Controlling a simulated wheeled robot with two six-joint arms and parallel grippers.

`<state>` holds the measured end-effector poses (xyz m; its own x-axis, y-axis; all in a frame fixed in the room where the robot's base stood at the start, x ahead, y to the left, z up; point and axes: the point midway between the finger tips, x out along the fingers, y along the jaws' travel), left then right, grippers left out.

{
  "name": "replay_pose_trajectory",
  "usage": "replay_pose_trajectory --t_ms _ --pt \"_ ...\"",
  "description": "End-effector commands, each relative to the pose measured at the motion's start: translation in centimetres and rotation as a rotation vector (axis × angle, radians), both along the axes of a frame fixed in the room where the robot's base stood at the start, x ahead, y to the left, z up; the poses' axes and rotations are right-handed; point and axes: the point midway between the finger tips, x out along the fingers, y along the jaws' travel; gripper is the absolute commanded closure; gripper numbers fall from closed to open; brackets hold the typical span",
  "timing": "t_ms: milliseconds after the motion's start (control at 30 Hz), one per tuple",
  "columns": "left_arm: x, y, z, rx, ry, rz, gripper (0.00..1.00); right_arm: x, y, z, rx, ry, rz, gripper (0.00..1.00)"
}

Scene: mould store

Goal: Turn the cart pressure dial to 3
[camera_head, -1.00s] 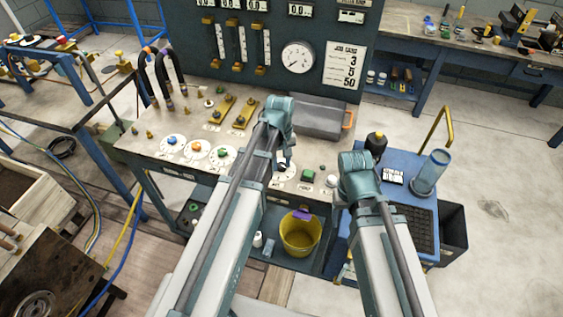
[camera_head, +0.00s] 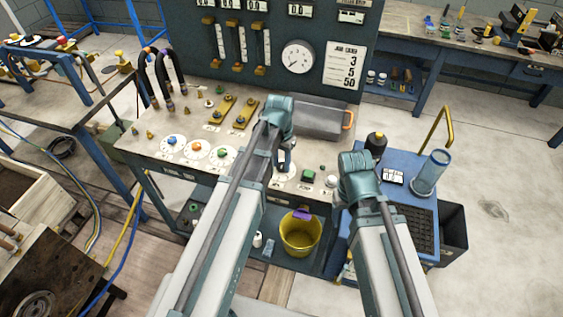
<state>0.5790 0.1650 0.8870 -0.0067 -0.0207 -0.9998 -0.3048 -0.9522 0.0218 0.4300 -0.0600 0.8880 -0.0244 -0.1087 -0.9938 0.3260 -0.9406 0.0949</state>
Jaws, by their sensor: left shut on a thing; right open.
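My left gripper (camera_head: 283,161) points down at the front of the grey control bench, shut on the knob of a white dial (camera_head: 291,174). The gripper and wrist hide the knob and much of the disc, so its setting and label cannot be read. Three similar white dials, with a blue knob (camera_head: 172,141), an orange knob (camera_head: 195,147) and a green knob (camera_head: 221,153), lie in a row to its left. My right gripper (camera_head: 341,195) is open by the bench's right end and the blue cart (camera_head: 411,215), mostly hidden by its wrist.
A job card (camera_head: 343,67) on the back panel reads 3, 5, 50, beside a round gauge (camera_head: 298,57). A green button (camera_head: 308,175) and a grey case (camera_head: 322,116) are near my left gripper. A yellow bucket (camera_head: 300,236) stands below.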

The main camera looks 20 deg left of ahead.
Motion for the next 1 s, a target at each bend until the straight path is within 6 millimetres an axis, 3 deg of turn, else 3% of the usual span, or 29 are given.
replay_pose_trajectory --t_ms 400,967,1000 --pt "0.00 -0.02 -0.01 0.000 0.000 -0.173 1.00 0.00 0.00 -0.01 0.000 0.000 0.000 0.31" --pt "-0.01 -0.02 -0.01 0.000 0.001 -0.196 1.00 0.00 0.00 -0.01 0.000 0.000 0.000 0.31" --pt "-0.01 -0.02 -0.01 0.000 0.001 -0.196 0.55 0.00 0.00 -0.01 0.000 0.000 0.000 0.31"
